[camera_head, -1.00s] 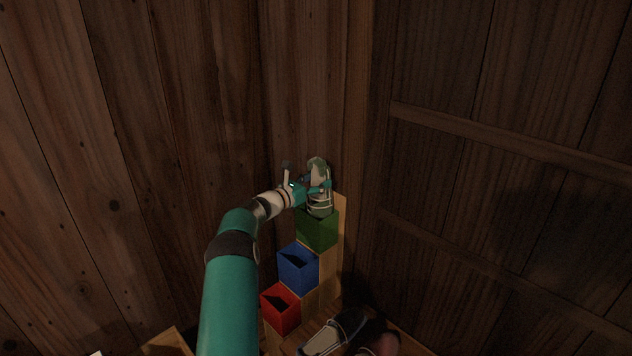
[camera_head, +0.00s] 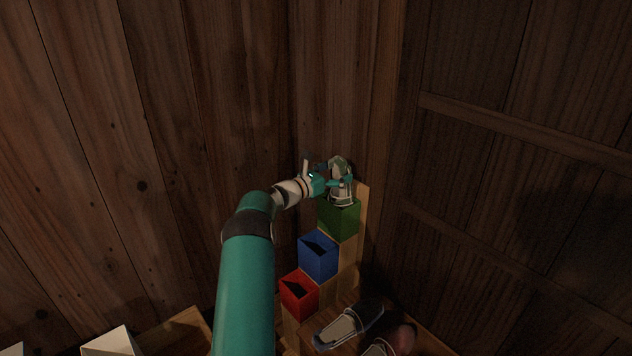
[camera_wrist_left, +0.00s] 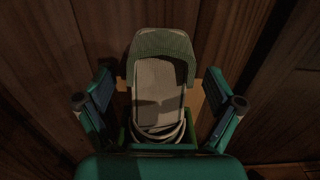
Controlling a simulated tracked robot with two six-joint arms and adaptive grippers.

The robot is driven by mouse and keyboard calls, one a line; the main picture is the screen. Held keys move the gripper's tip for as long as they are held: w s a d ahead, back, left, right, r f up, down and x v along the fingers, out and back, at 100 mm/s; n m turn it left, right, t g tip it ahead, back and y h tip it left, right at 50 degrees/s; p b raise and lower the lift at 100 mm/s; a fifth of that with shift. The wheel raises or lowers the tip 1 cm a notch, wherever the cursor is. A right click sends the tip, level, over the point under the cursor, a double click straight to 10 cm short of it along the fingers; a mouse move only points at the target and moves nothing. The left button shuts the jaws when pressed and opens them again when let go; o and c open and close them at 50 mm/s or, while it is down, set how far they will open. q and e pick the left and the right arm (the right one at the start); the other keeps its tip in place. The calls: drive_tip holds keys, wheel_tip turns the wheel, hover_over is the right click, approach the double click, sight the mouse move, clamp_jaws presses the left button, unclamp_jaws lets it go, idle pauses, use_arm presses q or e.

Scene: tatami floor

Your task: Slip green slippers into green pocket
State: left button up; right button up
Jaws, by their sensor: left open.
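The green slippers (camera_head: 341,168) stand upright in the top of the green pocket (camera_head: 339,220), their green toe end up and their lower end inside it. In the left wrist view the slippers (camera_wrist_left: 160,75) show a green knit toe and a pale sole, with the green pocket's rim (camera_wrist_left: 187,136) around their lower end. My left gripper (camera_head: 334,178) is open beside the slippers. In the left wrist view its fingers (camera_wrist_left: 160,98) stand apart on both sides of them, with gaps. My right gripper is not in view.
A blue pocket (camera_head: 318,257) and a red pocket (camera_head: 299,295) step down below the green one on a wooden rack (camera_head: 351,262). Dark slippers (camera_head: 362,315) lie on the wooden surface at the lower right. Wooden walls close in behind.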

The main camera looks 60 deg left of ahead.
use_arm(q)
drive_tip(key=v, duration=1)
idle(0.3)
